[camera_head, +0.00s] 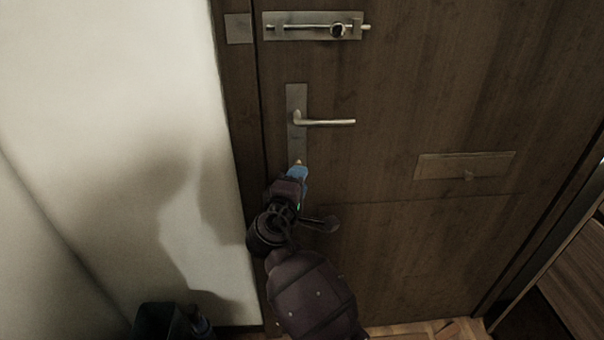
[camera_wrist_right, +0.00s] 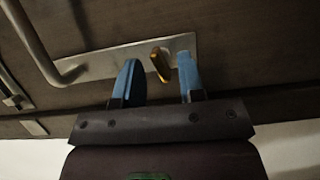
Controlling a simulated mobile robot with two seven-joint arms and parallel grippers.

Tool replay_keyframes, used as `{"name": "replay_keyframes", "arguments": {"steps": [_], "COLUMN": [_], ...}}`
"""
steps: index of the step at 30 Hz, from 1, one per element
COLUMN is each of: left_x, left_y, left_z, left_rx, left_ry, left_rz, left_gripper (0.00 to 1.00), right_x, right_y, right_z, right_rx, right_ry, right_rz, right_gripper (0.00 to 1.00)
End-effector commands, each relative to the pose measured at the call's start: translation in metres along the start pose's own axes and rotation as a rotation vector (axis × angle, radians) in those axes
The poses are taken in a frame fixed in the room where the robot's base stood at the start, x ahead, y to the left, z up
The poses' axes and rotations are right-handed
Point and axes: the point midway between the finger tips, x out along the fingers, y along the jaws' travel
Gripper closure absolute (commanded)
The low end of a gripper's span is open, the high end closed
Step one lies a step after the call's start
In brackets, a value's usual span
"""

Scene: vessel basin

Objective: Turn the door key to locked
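The brown wooden door (camera_head: 400,80) fills the middle of the head view. On it is a metal lock plate (camera_head: 296,100) with a lever handle (camera_head: 328,122). The brass key (camera_head: 298,162) sits low on this plate. In the right wrist view the key (camera_wrist_right: 161,65) stands out from the plate (camera_wrist_right: 110,64), between the two blue fingertips. My right gripper (camera_wrist_right: 161,78) is open around the key, with gaps on both sides; the right finger is the nearer one. In the head view my right gripper (camera_head: 298,172) covers the plate's lower end. My left gripper is out of view.
A sliding bolt (camera_head: 313,27) is mounted above the handle. A mail slot (camera_head: 464,165) is on the door to the right. A pale wall (camera_head: 110,130) stands close on the left. A dark bin-like object (camera_head: 165,320) is at the lower left.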

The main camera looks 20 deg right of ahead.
Motion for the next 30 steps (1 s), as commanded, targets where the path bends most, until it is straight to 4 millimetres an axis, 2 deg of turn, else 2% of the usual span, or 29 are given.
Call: {"name": "replay_keyframes", "arguments": {"steps": [3, 9, 21, 25, 30], "left_x": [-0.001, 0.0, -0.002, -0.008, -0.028], "left_y": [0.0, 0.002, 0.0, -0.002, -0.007], "left_z": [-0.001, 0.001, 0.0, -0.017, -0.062], "left_rx": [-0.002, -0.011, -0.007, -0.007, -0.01], "left_ry": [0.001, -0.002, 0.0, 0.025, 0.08], "left_rz": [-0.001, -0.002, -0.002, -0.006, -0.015], "left_gripper": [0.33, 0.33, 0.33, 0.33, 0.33], "right_x": [-0.019, -0.037, -0.041, -0.044, -0.059], "right_y": [0.0, -0.001, 0.0, 0.007, 0.017], "right_z": [-0.001, -0.002, -0.001, 0.01, 0.044], "right_rx": [0.002, 0.001, 0.0, -0.008, -0.054], "right_ry": [0.002, 0.003, 0.002, -0.01, -0.033], "right_rz": [-0.002, -0.002, -0.001, -0.006, -0.028], "right_gripper": [0.64, 0.64, 0.64, 0.64, 0.64]}}
